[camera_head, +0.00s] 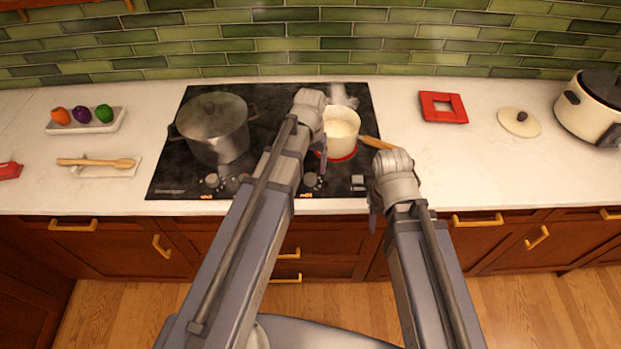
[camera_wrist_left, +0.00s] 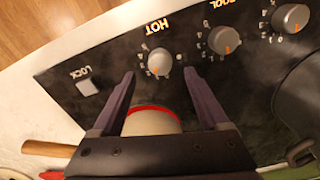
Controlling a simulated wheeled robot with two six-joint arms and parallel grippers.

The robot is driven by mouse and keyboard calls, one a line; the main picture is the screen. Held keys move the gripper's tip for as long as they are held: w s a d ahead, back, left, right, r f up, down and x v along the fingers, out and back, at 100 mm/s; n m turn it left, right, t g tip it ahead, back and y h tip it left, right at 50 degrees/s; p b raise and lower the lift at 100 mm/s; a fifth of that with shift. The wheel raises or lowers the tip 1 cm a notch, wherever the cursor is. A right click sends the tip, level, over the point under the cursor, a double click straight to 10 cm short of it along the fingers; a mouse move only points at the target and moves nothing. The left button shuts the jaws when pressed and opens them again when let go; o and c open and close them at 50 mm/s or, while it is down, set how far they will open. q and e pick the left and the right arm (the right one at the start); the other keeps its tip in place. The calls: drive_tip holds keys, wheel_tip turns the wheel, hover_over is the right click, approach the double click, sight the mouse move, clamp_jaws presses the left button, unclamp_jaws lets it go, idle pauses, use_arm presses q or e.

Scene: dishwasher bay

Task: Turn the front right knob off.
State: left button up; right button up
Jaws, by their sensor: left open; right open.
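The front right knob (camera_head: 313,180) is grey and sits at the cooktop's front edge, partly beside my left arm. My left gripper (camera_wrist_left: 159,76) is open, with a finger on each side of the knob's near side; contact cannot be told.
A cream saucepan (camera_head: 341,125) stands on a red-glowing burner, its wooden handle (camera_head: 377,143) pointing right. A lidded grey pot (camera_head: 215,130) stands at left. Other knobs (camera_wrist_left: 225,40) and a lock button (camera_wrist_left: 87,87) flank the knob. A red trivet (camera_head: 443,107) lies right.

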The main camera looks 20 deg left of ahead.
sight(310, 177)
use_arm(q)
wheel_tip(310, 177, down, 5)
drive_tip(key=b, duration=0.4)
clamp_jaws()
idle(0.5)
